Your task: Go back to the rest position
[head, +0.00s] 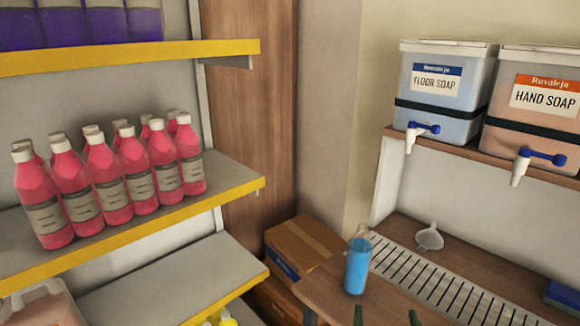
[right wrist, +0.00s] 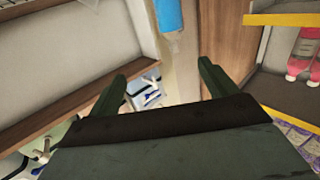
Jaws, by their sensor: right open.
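My right gripper (head: 386,316) shows at the bottom edge of the head view as two dark green fingertips held apart. In the right wrist view its fingers (right wrist: 160,78) are spread with nothing between them. A clear bottle with blue liquid (head: 355,262) stands upright on the wooden counter (head: 325,285), beyond the gripper and apart from it. The blue bottle (right wrist: 168,14) also shows at the top of the right wrist view. The floor soap drum (head: 440,105) and the hand soap drum (head: 535,120) sit on the upper right shelf. My left gripper is out of view.
Several pink bottles (head: 110,190) stand on the yellow-edged left shelf (head: 150,221). A funnel (head: 429,238) rests by the slotted drain grate (head: 440,285). A cardboard box (head: 300,240) is behind the counter. A blue item (head: 563,294) lies at the right edge.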

